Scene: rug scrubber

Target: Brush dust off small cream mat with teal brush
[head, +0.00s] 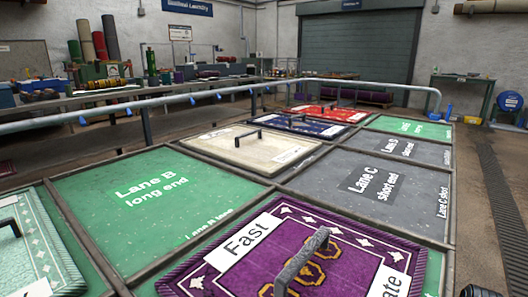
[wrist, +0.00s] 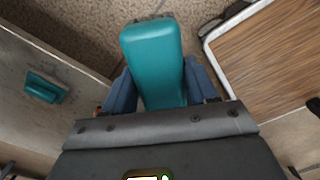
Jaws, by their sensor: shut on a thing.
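A teal brush (wrist: 152,50) is held between the two blue-grey fingers of my gripper (wrist: 160,88) in the wrist view. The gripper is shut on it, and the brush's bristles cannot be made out. In the head view, a cream mat (head: 222,148) with a black handle and a white label lies in the middle of the lane grid. Its surface looks faintly mottled, but dust is too small to tell. My gripper and the brush do not show in the head view, and the cream mat cannot be recognised in the wrist view.
A purple mat (head: 345,250) with a grey handle lies in front. A green-and-cream mat (head: 50,240) is at left; blue and red mats lie behind. A pale rail (head: 190,97) runs behind the lanes. The wrist view shows a wood-grain panel (wrist: 270,60) and another teal object (wrist: 42,88).

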